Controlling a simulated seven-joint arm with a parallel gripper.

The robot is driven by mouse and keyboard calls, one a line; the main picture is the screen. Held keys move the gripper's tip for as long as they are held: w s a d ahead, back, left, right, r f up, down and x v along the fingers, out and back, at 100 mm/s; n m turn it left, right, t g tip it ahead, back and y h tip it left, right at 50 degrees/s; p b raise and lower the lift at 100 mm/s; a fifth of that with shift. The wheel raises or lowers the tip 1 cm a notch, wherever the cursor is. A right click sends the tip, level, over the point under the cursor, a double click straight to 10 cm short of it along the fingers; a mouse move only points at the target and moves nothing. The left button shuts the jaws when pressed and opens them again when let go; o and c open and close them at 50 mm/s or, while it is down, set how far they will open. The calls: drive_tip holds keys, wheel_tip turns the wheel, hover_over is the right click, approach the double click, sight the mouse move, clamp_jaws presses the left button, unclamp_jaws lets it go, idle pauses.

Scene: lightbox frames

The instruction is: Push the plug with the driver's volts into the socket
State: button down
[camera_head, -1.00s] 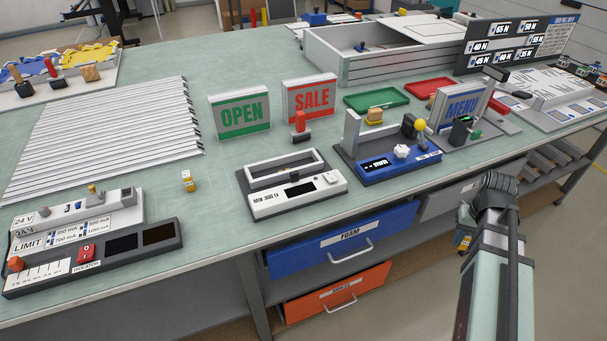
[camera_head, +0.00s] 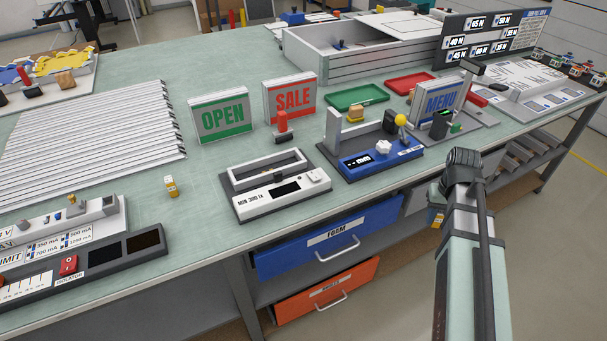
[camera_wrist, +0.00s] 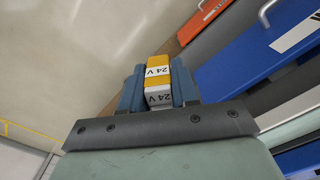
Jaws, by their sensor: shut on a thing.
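My gripper (camera_wrist: 158,90) is shut on a yellow and white block (camera_wrist: 158,72) marked 24 V, which fills the space between the blue fingers. In the head view the block (camera_head: 436,216) shows small beside my wrist, out past the bench's front edge. A long board (camera_head: 95,255) lies at the bench's left front, with mA labels, a red isolator switch (camera_head: 68,265) and dark panels; its left end is cut off. Small fittings (camera_head: 76,205) stand on its back part. A second small yellow and white block (camera_head: 171,187) stands on the bench. I cannot make out which opening is the socket.
A white device (camera_head: 281,190) and a blue device (camera_head: 380,160) stand near the front edge. OPEN (camera_head: 222,116) and SALE (camera_head: 290,97) signs stand behind. Blue (camera_head: 330,240) and orange (camera_head: 328,292) drawers jut below. Bench surface around the small block is clear.

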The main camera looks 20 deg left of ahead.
drive_tip(key=w+a+r+n, duration=0.1)
drive_tip(key=a+r, duration=0.2)
drive_tip(key=a, duration=0.3)
drive_tip(key=w+a+r+n, duration=0.1)
drive_tip(key=w+a+r, duration=0.1)
drive_tip(key=a, duration=0.4)
drive_tip(key=w+a+r+n, duration=0.1)
drive_tip(key=a+r, duration=0.3)
drive_tip(key=a, duration=0.2)
drive_tip(key=shift+w+a+r, duration=0.2)
drive_tip(key=shift+w+r, duration=0.1)
drive_tip(key=shift+w, duration=0.05)
drive_tip(key=a+r, duration=0.1)
drive_tip(key=a, duration=0.4)
drive_tip(key=s+a+r+n, duration=0.1)
drive_tip(key=a+r, duration=0.1)
drive_tip(key=a, duration=0.3)
drive_tip(key=s+a+r+n, duration=0.1)
drive_tip(key=a, duration=0.5)
drive_tip(key=shift+s+a+r, duration=0.1)
drive_tip(key=shift+s+r, duration=0.15)
drive_tip(key=shift+r, duration=0.05)
drive_tip(key=s+a+n, duration=0.1)
drive_tip(key=s+a, duration=0.4)
drive_tip(key=a, duration=0.5)
drive_tip(key=s+a, duration=0.6)
drive_tip(key=a, duration=0.5)
drive_tip(key=n, duration=0.1)
approach(160, 218)
drive_tip(key=shift+f, duration=3)
